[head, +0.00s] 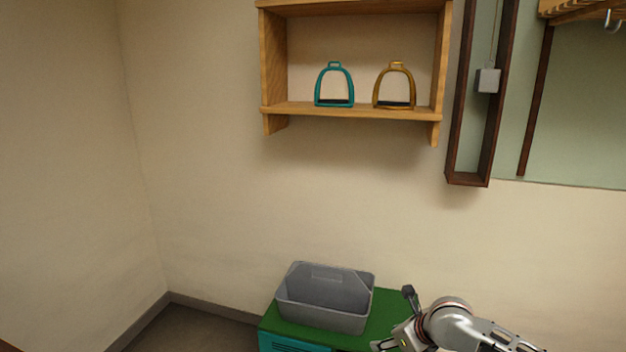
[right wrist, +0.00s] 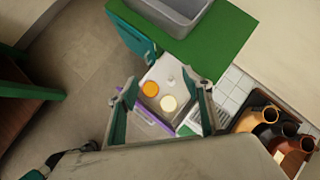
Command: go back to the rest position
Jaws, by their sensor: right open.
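My right gripper is open and empty in the right wrist view (right wrist: 167,90), its two fingers spread apart. Beyond the fingers lies a pale surface with an orange round thing (right wrist: 150,89) and a cream round thing (right wrist: 168,103); whether the fingers touch anything there is not clear. In the head view my right arm comes in at the bottom right, beside the green-topped cabinet (head: 385,318). My left gripper is not in view.
A grey bin (head: 325,318) stands on the cabinet. A wooden wall shelf (head: 350,112) holds a teal stirrup (head: 334,104) and a brass stirrup (head: 394,106). Several jars (right wrist: 268,115) sit in a dark holder by white tiles (right wrist: 237,88).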

